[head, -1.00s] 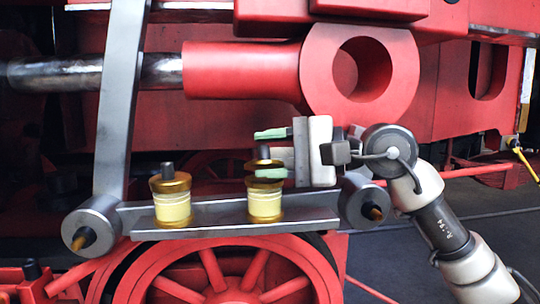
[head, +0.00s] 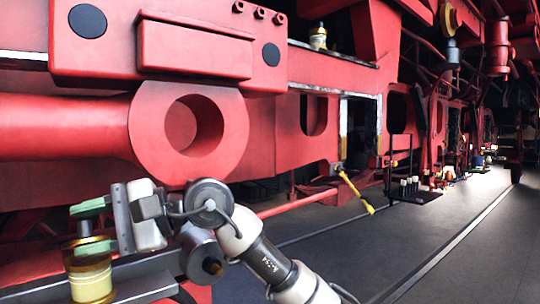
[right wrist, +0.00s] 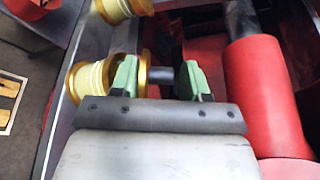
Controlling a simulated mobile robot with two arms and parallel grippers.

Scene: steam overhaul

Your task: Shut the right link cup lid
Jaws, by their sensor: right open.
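The right link cup (head: 90,285) is cream with brass rims and stands upright on the grey link at lower left of the head view. In the right wrist view the cup (right wrist: 90,78) lies left of the fingers. Its brass lid (right wrist: 143,72) with a dark knob (right wrist: 162,75) shows between the fingers, apparently standing off the cup body; one finger hides the join. My right gripper (head: 91,228) is open, one green finger above the knob and one at lid level. It also shows in the right wrist view (right wrist: 158,78). I cannot tell whether it touches the lid. My left gripper is out of view.
Another brass-rimmed cup (right wrist: 120,8) shows at the top of the right wrist view. A red rod with a large ring end (head: 230,125) is just above my gripper. The grey link's round end (head: 200,255) is close to its right. Open floor (head: 430,245) lies right.

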